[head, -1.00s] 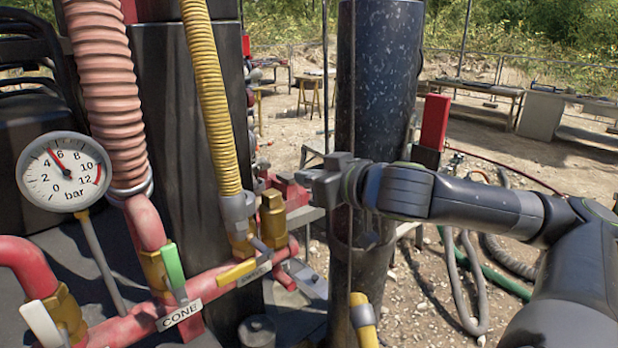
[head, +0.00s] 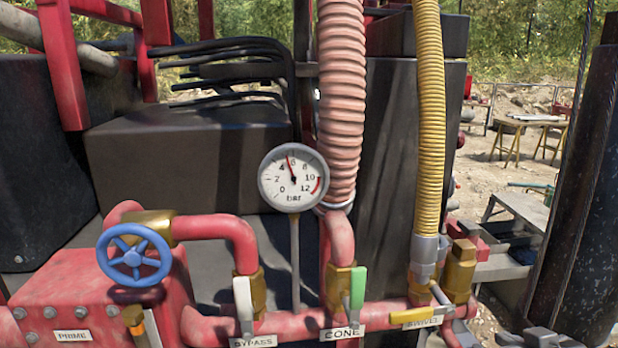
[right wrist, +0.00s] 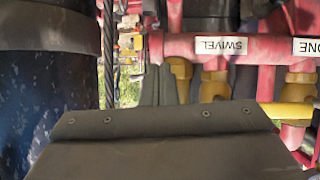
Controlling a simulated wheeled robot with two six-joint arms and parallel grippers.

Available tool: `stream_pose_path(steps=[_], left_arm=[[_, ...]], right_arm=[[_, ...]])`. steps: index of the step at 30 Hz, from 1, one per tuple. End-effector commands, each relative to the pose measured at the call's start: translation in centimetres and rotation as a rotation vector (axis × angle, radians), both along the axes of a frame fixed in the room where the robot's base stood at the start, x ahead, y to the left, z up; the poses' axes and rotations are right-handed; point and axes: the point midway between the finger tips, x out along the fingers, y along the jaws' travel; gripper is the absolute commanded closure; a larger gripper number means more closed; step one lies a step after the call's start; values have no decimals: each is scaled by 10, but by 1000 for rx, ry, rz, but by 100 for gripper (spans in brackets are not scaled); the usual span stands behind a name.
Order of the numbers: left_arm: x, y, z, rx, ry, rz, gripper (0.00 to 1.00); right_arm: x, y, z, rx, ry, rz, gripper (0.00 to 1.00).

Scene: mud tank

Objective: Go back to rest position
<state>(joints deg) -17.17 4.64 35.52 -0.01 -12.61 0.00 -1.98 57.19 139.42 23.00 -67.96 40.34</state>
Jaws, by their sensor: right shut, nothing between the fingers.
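My right gripper (head: 530,338) shows only as a dark grey piece at the bottom edge of the head view, right of the red pipework and in front of the dark column's foot. In the right wrist view its two fingers (right wrist: 158,90) lie together with nothing between them. The red manifold pipe (right wrist: 205,46) and its upside-down SWIVEL label (right wrist: 222,46) are beyond the fingers there. Whether it touches anything cannot be told. My left gripper is in no view.
The red manifold carries a yellow lever (head: 415,316), a green lever (head: 357,288) and a white lever (head: 243,305). A gauge (head: 293,178), blue handwheel (head: 134,259) and two hoses stand above. A dark column (head: 585,210) closes the right side.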

Motion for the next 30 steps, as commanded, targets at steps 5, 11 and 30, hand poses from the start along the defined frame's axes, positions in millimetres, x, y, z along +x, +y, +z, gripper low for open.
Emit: stream_pose_path(steps=[5,11,30], left_arm=[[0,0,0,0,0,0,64],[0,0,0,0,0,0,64],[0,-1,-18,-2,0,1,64]], right_arm=[[-44,6,-77,-15,158,-51,100],[-106,19,-147,-35,356,-102,100],[-214,54,-312,-26,771,-147,100]])
